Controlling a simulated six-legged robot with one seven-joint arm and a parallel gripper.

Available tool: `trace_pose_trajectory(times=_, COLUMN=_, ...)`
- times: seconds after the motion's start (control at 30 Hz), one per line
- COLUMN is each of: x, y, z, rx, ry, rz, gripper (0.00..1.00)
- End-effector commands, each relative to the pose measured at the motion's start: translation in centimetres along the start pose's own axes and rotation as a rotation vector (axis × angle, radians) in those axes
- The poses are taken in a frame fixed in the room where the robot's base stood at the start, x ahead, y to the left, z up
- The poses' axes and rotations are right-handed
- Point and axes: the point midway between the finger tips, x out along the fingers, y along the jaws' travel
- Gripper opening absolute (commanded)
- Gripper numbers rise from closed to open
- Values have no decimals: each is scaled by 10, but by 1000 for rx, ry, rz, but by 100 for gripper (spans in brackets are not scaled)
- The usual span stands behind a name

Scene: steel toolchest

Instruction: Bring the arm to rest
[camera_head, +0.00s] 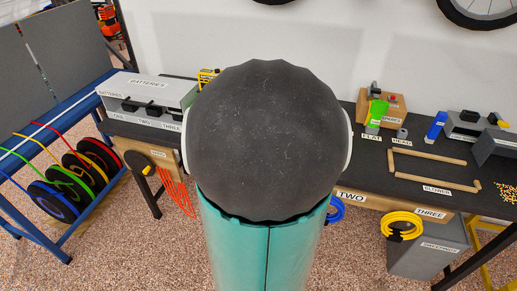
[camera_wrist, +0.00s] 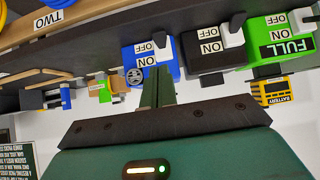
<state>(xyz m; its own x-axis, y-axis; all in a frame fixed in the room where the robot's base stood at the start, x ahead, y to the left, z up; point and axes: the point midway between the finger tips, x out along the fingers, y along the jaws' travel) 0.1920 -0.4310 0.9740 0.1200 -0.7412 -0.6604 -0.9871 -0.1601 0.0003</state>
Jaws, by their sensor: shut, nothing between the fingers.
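My gripper (camera_wrist: 158,86) shows in the wrist view as dark green fingers in the middle, closed together with nothing between them. Its teal and black housing fills the bottom of that view. In the head view a large dark round part and a teal part of my own arm (camera_head: 265,140) fill the middle. They hide the gripper and the centre of the bench there. The fingers appear apart from the things around them, though their distance from the blue box (camera_wrist: 150,62) behind them is hard to tell.
A dark workbench (camera_head: 350,165) runs along the wall. On it stand a grey batteries case (camera_head: 150,97), wooden sticks (camera_head: 430,157) and small tools. A blue rack with coloured cable reels (camera_head: 95,160) stands left. A grey bin (camera_head: 430,248) stands below right. Black (camera_wrist: 205,52) and green (camera_wrist: 272,48) switch boxes are near.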

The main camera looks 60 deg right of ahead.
Motion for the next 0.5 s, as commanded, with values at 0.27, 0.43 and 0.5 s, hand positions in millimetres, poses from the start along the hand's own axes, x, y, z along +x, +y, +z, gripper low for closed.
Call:
trace_pose_trajectory(times=0.27, x=0, y=0, z=0, rx=0, ry=0, rz=0, gripper=0)
trace_pose_trajectory(times=0.43, x=-5, y=-21, z=3, rx=-10, ry=-13, rz=-67, gripper=0)
trace_pose_trajectory(times=0.5, x=-14, y=-48, z=7, rx=-25, ry=-33, rz=-155, gripper=0)
